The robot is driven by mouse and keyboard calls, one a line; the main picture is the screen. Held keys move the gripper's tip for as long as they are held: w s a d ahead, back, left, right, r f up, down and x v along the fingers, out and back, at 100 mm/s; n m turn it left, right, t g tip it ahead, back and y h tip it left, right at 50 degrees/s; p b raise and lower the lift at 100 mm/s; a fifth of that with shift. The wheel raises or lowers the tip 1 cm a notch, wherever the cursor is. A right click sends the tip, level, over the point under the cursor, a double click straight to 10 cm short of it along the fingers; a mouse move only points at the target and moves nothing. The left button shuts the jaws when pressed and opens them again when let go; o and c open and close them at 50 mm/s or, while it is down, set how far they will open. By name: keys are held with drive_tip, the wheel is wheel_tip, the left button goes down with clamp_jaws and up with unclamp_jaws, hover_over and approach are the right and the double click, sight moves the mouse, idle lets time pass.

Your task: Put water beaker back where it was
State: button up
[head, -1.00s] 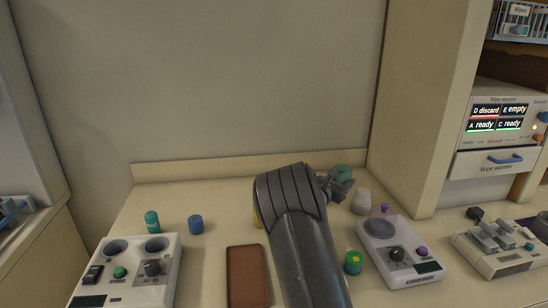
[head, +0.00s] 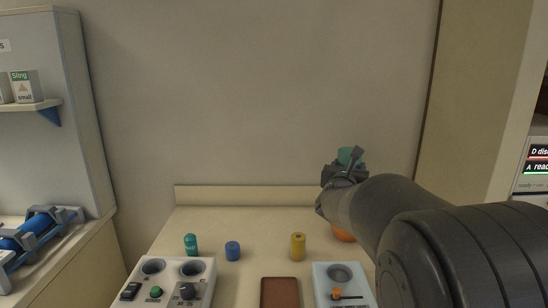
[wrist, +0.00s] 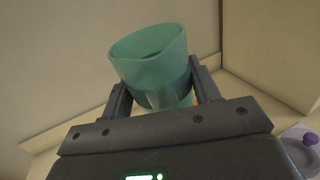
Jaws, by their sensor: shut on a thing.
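The water beaker (wrist: 152,65) is a teal, open-topped cup. In the wrist view it stands between the two fingers of my gripper (wrist: 165,92), which is shut on it. The beaker is slightly tilted in that view, and its contents cannot be made out. In the head view the beaker's top (head: 350,155) shows above my gripper (head: 342,172), raised over the back right of the counter (head: 230,220). The lower part of the beaker is hidden by the gripper.
A teal bottle (head: 190,244), a blue cylinder (head: 232,251) and a yellow cylinder (head: 298,246) stand on the counter. A brown tray (head: 280,292) lies in front, between two devices (head: 140,282) (head: 340,270). An orange object (head: 343,235) is partly hidden behind my arm. The back middle is clear.

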drive_tip(key=s+a+r+n+y, duration=0.35)
drive_tip(key=s+a+y, duration=0.2)
drive_tip(key=s, duration=0.35)
drive_tip(key=w+a+f, duration=0.3)
drive_tip(key=w, duration=0.3)
drive_tip(key=w+a+f, duration=0.2)
drive_tip(key=w+a, duration=0.1)
drive_tip(key=w, duration=0.2)
drive_tip(key=w+a+f, duration=0.1)
drive_tip(key=w+f, duration=0.5)
drive_tip(key=f, duration=0.3)
drive_tip(key=w+f+h, duration=0.1)
drive_tip(key=w+f, duration=0.5)
drive_tip(key=f, duration=0.3)
drive_tip(key=shift+a+f+m+t, duration=0.3)
drive_tip(key=shift+a+f+m, duration=0.05)
drive_tip(key=shift+f+m, duration=0.1)
drive_tip(key=w+a+f, duration=0.1)
drive_tip(key=a+f, duration=0.1)
drive_tip(key=a, duration=0.1)
drive_tip(key=w+a+f, duration=0.1)
drive_tip(key=a+f, duration=0.1)
drive_tip(key=a, duration=0.2)
drive_tip(key=w+a+f, duration=0.1)
drive_tip(key=a+f, duration=0.2)
drive_tip(key=a, duration=0.1)
drive_tip(key=shift+w, duration=0.3)
drive_tip(key=shift+f, duration=1.75)
drive_tip(key=shift+f, duration=0.1)
